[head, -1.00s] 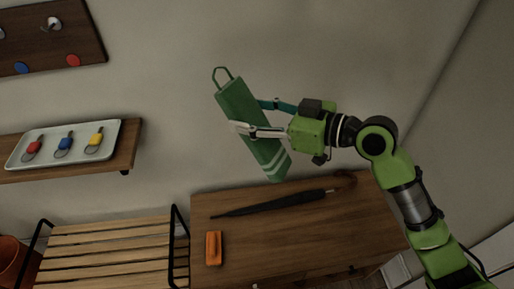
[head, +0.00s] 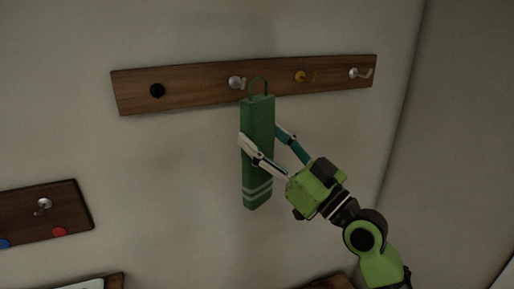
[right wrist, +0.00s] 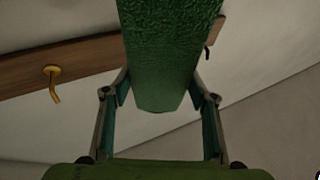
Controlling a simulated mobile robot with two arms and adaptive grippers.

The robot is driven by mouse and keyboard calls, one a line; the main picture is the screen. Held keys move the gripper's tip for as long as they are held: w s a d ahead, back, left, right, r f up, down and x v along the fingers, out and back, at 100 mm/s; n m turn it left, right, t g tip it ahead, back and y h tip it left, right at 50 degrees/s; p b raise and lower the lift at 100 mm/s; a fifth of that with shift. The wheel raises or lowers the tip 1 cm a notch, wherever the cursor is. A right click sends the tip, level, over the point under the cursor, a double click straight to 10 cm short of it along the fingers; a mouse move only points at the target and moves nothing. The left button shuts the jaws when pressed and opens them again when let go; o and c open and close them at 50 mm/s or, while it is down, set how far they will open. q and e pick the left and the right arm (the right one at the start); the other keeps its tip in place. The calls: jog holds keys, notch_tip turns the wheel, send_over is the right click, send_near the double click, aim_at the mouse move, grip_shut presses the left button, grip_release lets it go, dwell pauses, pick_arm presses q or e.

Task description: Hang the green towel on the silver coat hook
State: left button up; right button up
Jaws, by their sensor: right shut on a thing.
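The green towel (head: 257,160) is a long folded bundle with pale stripes near its lower end and a green loop (head: 258,84) on top. My right gripper (head: 261,138) is shut on its middle and holds it nearly upright. A silver coat hook (head: 236,83) is on the wooden rack, just left of the loop; I cannot tell whether they touch. Another silver-looking hook (head: 355,73) is at the rack's right end. In the right wrist view the towel (right wrist: 170,55) fills the space between the fingers and hides what is behind it. My left gripper is not in view.
The rack (head: 200,90) also carries a black hook (head: 157,90) and a yellow hook (head: 301,76), which shows in the right wrist view (right wrist: 53,80). A lower dark board (head: 70,205) is at left. The wall below the rack is bare.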

jog(key=w+a+f+b, duration=0.1)
jog(key=w+b, duration=0.3)
jog(key=w, duration=0.1)
jog(key=w+a+f+b, duration=0.2)
jog(key=w+b, duration=0.1)
jog(key=w, duration=0.3)
jog(key=shift+a+b, duration=0.3)
jog(key=shift+b, duration=0.1)
dwell(0.8)
jog(key=shift+f+b, duration=0.1)
jog(key=shift+b, duration=0.2)
dwell(0.4)
dwell(0.5)
jog(key=o, duration=1.3)
jog(key=shift+s, duration=0.1)
jog(key=shift+f, duration=0.1)
